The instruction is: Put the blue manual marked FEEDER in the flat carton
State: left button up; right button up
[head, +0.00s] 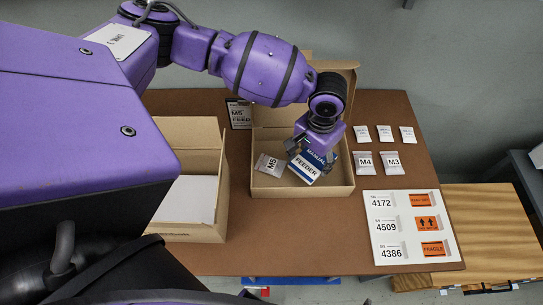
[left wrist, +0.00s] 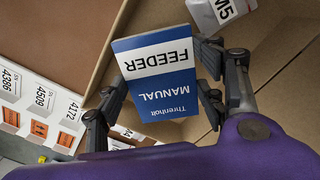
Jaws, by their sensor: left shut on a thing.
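The blue manual (head: 308,167) has a white band reading FEEDER. My left gripper (head: 313,151) is shut on it and holds it tilted over the flat carton (head: 300,192). In the left wrist view the manual (left wrist: 156,75) sits between the two fingers, its print upside down. The carton is open, with its lid flap raised at the back. A grey bag marked M5 (head: 268,165) lies inside on the left. I cannot tell whether the manual's lower edge touches the carton floor. My right gripper is not in view.
A taller open carton (head: 222,205) stands left, partly behind my arm. Bags marked M4 (head: 366,163) and M3 (head: 393,163), small white packets (head: 384,133) and a label sheet (head: 383,236) lie right of the flat carton.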

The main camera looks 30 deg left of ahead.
aim_at(315, 157)
pick_arm(q)
jog(key=w+f, duration=0.2)
jog(key=shift+w+f, duration=0.35)
jog(key=shift+f, duration=0.05)
jog(key=shift+f+b, duration=0.4)
jog(key=shift+f, duration=1.2)
jog(key=shift+f, duration=0.1)
jog(key=o, duration=1.2)
jog(key=shift+f, duration=0.1)
notch_tip(315, 157, up, 12)
jog(key=shift+r+p, duration=0.25)
jog(key=shift+p, duration=0.4)
